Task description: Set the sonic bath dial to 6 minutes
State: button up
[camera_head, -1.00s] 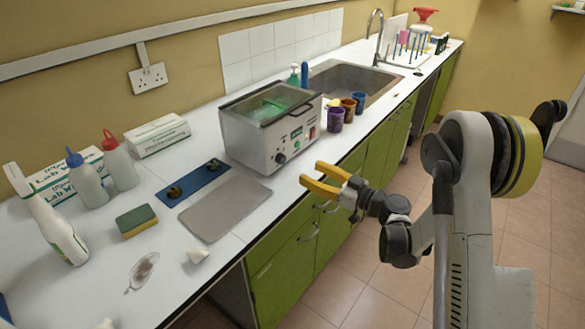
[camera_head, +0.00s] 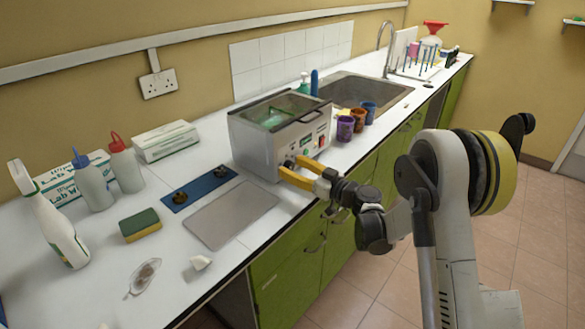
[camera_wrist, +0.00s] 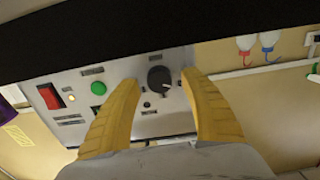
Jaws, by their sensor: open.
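The sonic bath (camera_head: 255,140) is a grey metal box with a dark-framed lid, standing on the white counter. In the wrist view its front panel (camera_wrist: 120,115) carries a black round dial (camera_wrist: 159,79) with a pale pointer mark. The scale around the dial is too small to read. My gripper (camera_head: 289,168) is open, with yellow fingers at the bath's front panel. In the wrist view the fingers (camera_wrist: 162,78) stand to either side of the dial, the right one closer to it. I cannot tell whether either finger touches it. In the head view the gripper partly hides the dial.
The front panel also has a green button (camera_wrist: 98,88) and a red switch (camera_wrist: 50,97). Purple, brown and blue cups (camera_head: 345,128) stand right of the bath, before the sink (camera_head: 365,93). A grey mat (camera_head: 230,213) lies left of it. The floor in front is clear.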

grip_shut()
jog(key=shift+m, duration=0.3)
jog(key=m, duration=0.5)
jog(key=shift+d, duration=0.1)
jog(key=m, duration=0.6)
jog(key=shift+w, duration=0.1)
jog(key=shift+f, duration=0.1)
dwell(0.5)
grip_release()
